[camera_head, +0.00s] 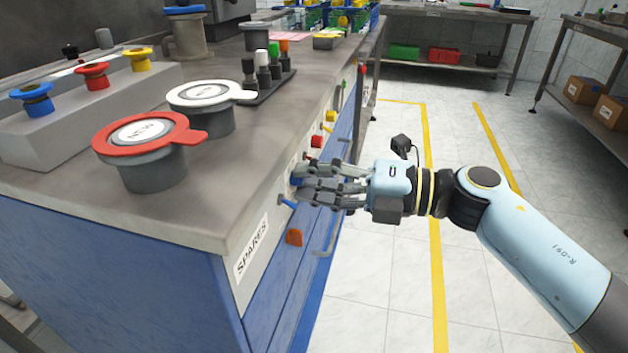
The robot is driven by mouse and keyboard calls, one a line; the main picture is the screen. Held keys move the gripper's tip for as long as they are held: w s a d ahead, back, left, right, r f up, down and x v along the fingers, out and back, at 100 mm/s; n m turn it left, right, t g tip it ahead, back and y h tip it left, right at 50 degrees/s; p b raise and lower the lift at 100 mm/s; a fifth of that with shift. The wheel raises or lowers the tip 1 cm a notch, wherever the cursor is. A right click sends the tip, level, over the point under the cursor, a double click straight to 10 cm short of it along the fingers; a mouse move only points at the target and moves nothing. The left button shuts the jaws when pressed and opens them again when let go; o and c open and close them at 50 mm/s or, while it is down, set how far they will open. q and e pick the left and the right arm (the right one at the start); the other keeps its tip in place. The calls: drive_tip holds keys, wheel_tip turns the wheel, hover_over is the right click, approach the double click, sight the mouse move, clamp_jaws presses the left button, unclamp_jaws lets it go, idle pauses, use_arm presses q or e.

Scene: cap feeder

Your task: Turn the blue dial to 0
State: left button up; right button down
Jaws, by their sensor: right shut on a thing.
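The blue dial (296,182) is on the front panel of the workbench, mostly hidden by the fingers of my right gripper. My right gripper (298,185) reaches in from the right and is shut on the dial. The dial's scale and its setting cannot be read here. My left gripper is not in view.
A small blue lever (288,204) sticks out just below the fingers. Yellow and red knobs (316,141) sit farther along the panel. The tiled floor (385,290) at right is clear.

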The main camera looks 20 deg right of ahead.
drive_tip(key=shift+f+n, duration=0.25)
drive_tip(key=shift+n, duration=0.55)
drive_tip(key=shift+s+n+b, duration=0.1)
drive_tip(key=shift+n+b, duration=0.2)
